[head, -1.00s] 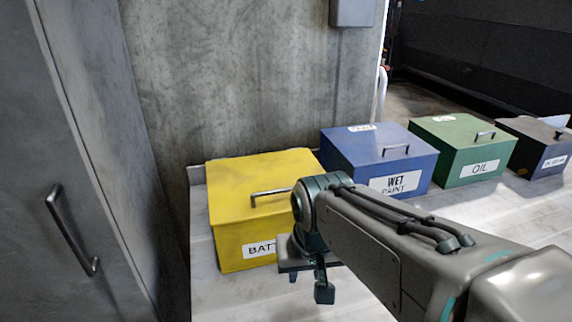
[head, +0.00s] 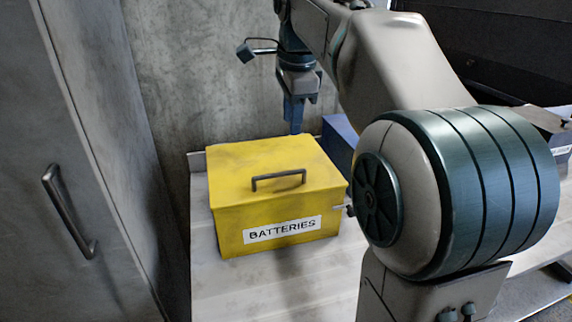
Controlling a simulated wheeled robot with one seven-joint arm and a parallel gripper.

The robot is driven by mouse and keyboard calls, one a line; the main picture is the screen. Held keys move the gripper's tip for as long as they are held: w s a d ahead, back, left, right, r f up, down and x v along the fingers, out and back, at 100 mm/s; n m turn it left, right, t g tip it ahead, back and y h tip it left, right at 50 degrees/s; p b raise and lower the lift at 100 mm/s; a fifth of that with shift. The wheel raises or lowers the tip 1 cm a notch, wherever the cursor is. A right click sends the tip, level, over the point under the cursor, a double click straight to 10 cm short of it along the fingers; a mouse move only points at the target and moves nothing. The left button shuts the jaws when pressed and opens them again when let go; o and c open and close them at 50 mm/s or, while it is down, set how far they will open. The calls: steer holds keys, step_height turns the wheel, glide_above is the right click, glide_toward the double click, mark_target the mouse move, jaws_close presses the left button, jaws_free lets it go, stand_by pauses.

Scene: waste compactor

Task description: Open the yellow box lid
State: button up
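The yellow box (head: 265,195) labelled BATTERIES stands on the light bench with its lid (head: 262,160) shut. A dark bar handle (head: 278,180) sits at the front part of the lid. My gripper (head: 294,128) points downward above the back right part of the box, behind the handle and apart from it. Its fingers overlap in this view, so I cannot tell how far apart they are. I see nothing held in it.
A blue box (head: 338,140) stands to the right, mostly hidden behind my arm. A grey cabinet door with a bar handle (head: 68,210) is at the left. A concrete wall (head: 180,70) rises behind the bench (head: 215,285).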

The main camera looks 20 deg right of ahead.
mark_target(288, 173)
steer(key=w+f, duration=0.1)
steer(key=f, duration=0.3)
steer(key=f+b, duration=0.1)
steer(key=f, duration=0.3)
steer(key=w+f, duration=0.1)
steer(key=f, duration=0.4)
steer(key=shift+w+b, duration=0.3)
jaws_close()
